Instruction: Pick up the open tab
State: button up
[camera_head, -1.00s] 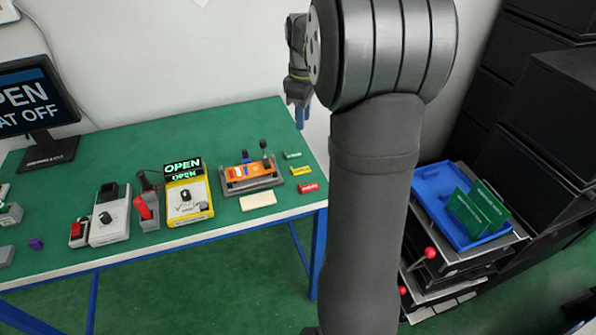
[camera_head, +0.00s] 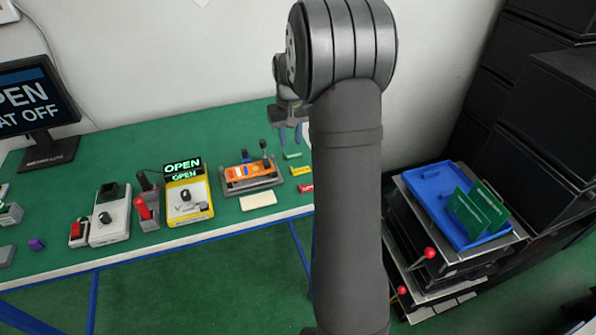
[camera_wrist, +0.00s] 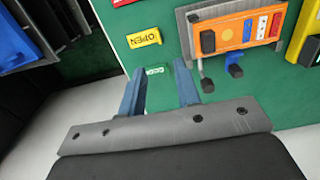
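The yellow tab (camera_wrist: 144,38) reads OPEN in the wrist view and lies flat on the green table, past my fingertips. In the head view the yellow tab (camera_head: 301,170) is the middle one of three at the table's right end. A green tab (camera_wrist: 155,71) lies between the fingertips as seen in the wrist view; its lettering is too small to read surely. It also shows in the head view (camera_head: 292,155). My gripper (camera_wrist: 157,72) is open and empty, with blue fingers apart. In the head view my gripper (camera_head: 290,138) hangs over the table's back right, above the tabs.
A red tab (camera_head: 306,188) lies nearest the front, partly hidden by my arm. A blue tray (camera_head: 435,190) is at right.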

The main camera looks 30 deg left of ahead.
jog(key=f, duration=1.1)
jog(key=shift+w+f, duration=0.1)
jog(key=shift+w, duration=0.1)
grip_shut()
